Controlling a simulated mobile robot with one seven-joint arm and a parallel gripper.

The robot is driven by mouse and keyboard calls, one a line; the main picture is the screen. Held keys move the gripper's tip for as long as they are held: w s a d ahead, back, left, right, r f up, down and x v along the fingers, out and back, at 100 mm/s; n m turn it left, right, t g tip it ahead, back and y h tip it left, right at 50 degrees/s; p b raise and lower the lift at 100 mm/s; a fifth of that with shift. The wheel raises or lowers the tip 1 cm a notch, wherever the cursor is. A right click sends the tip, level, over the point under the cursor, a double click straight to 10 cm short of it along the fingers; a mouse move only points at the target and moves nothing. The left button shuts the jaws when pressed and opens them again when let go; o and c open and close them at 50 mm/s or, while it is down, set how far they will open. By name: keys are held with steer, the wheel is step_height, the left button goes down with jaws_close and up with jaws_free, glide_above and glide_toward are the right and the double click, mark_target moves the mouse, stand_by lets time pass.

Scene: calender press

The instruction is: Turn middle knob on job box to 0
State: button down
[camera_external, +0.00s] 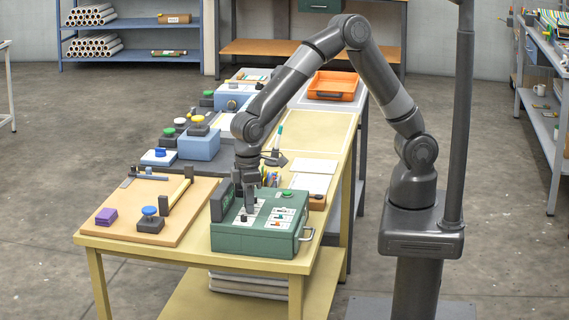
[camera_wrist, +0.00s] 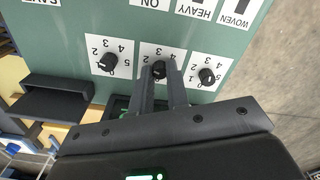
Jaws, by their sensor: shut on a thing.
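The green job box (camera_external: 255,242) sits at the near end of the long table, with a handle on its right side. In the wrist view its panel (camera_wrist: 160,20) appears upside down, with a row of three black knobs on white numbered dials. The middle knob (camera_wrist: 159,69) is between my fingertips; its pointer is too covered to read. The left-hand knob (camera_wrist: 107,61) and right-hand knob (camera_wrist: 207,76) are free on either side. My gripper (camera_external: 250,207) reaches down onto the box top and is shut on the middle knob, which it hides in the external view.
A dark open holder (camera_wrist: 55,100) stands beside the box. A wooden board (camera_external: 125,220) with a purple block (camera_external: 106,216) and a blue-topped knob (camera_external: 150,212) lies to the left. An orange tray (camera_external: 333,84) is at the far end.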

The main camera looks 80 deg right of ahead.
steer(key=shift+n, duration=0.3)
steer(key=n, duration=1)
steer(key=shift+n, duration=0.4)
steer(key=n, duration=1)
steer(key=shift+n, duration=0.4)
steer(key=c, duration=1.4)
jaws_free()
